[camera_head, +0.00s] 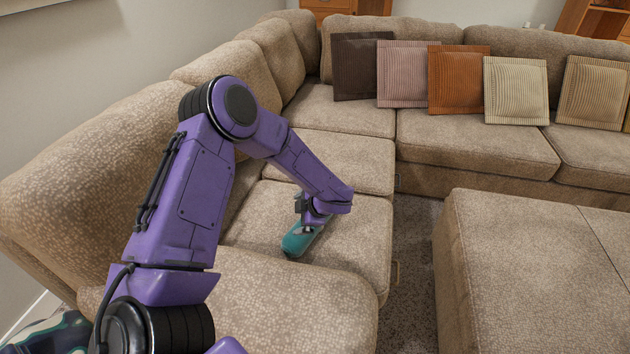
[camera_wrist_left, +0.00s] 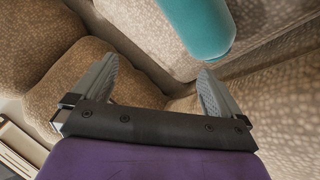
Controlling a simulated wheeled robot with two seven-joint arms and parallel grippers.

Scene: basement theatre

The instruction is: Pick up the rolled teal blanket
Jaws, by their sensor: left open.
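The rolled teal blanket (camera_head: 299,240) lies on the seat cushion of the left sofa section in the head view, partly hidden by my left wrist and gripper. In the left wrist view the blanket (camera_wrist_left: 199,25) shows at the top, with its rounded end beyond my fingertips. My left gripper (camera_wrist_left: 158,80) is open, with its two grey fingers wide apart and nothing between them. In the head view my left gripper is over the blanket, with its fingers mostly hidden. I cannot tell from there whether they touch it. My right gripper is in neither view.
The tan sectional sofa (camera_head: 330,150) runs along the left and back, with its backrest beside my arm. Several cushions, including an orange one (camera_head: 457,80), lean at the back. A large ottoman (camera_head: 540,260) stands at right. A strip of carpet (camera_head: 415,250) between is clear.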

